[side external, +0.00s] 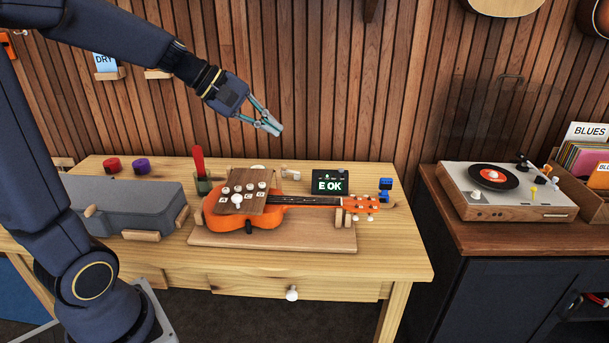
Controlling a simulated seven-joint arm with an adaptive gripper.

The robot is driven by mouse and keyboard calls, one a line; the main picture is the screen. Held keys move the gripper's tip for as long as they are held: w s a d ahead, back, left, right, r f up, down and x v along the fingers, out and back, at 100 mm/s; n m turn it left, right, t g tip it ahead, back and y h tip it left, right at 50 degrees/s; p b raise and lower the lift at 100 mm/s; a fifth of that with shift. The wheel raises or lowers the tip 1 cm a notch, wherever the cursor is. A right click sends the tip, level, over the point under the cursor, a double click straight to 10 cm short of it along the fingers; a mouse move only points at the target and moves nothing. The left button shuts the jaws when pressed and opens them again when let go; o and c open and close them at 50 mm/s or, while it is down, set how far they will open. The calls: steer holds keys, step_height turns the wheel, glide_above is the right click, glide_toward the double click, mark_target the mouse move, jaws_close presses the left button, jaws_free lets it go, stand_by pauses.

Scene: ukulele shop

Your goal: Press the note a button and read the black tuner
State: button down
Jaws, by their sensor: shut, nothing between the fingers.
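The black tuner (330,183) stands on the bench behind the ukulele's neck. Its lit screen reads "E OK". An orange ukulele (267,217) lies on a wooden board (205,238). A brown wooden panel (240,206) with several pale round buttons sits over its body. The small button labels are too small to read, so I cannot tell which one is note A. My gripper (275,128) is shut and empty. It is in the air above the bench, up and left of the tuner, apart from the buttons.
A grey case (125,203) lies at the left of the bench, with red (111,164) and purple (141,166) round items behind it. A red-handled tool (199,163) stands upright near the ukulele. A record player (505,190) sits on the right cabinet.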

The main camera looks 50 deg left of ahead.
steer(key=w+a+f+n+t+y, duration=0.1)
steer(key=w+a+f+n, duration=0.25)
steer(key=a, duration=0.45)
steer(key=n+y, duration=0.3)
steer(key=n, duration=0.4)
glide_above(224, 190)
step_height(224, 190, down, 11)
steer(key=shift+a+r, duration=0.1)
steer(key=shift+f, duration=4.4)
steer(key=shift+f, duration=0.15)
steer(key=shift+f, duration=0.25)
